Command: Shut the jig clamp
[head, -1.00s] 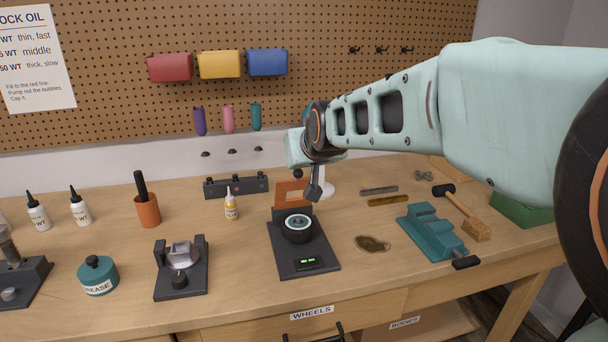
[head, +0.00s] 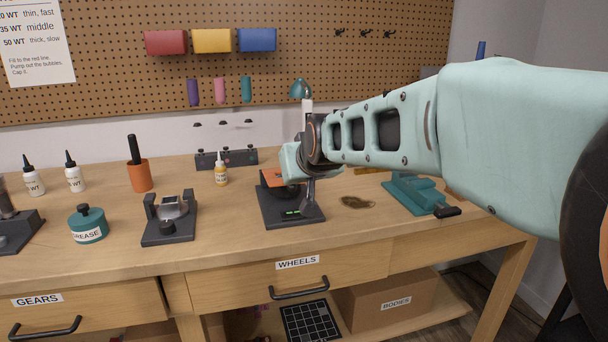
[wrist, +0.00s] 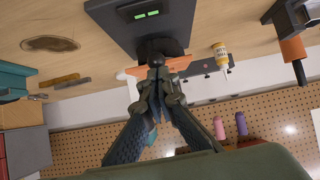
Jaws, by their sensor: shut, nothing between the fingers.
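The jig is a black base (head: 292,219) with a lit green display, on the bench in the middle of the head view. The base also shows at the top of the wrist view (wrist: 166,27). Its clamp is an orange plate (head: 271,177), now leaning low over the base; I cannot tell if it is fully down. In the wrist view the plate (wrist: 185,64) lies behind the fingertips. My gripper (head: 308,203) is shut and empty, pointing down at the jig; its fingertips (wrist: 157,72) are at the clamp's black knob (wrist: 157,59), contact unclear. The wheel is mostly hidden.
A yellow-labelled bottle (head: 221,172) stands behind left of the jig, and a black holder with a metal part (head: 170,219) stands left. A brown stain (head: 357,202) and a teal vise (head: 414,193) are to the right. The bench front is clear.

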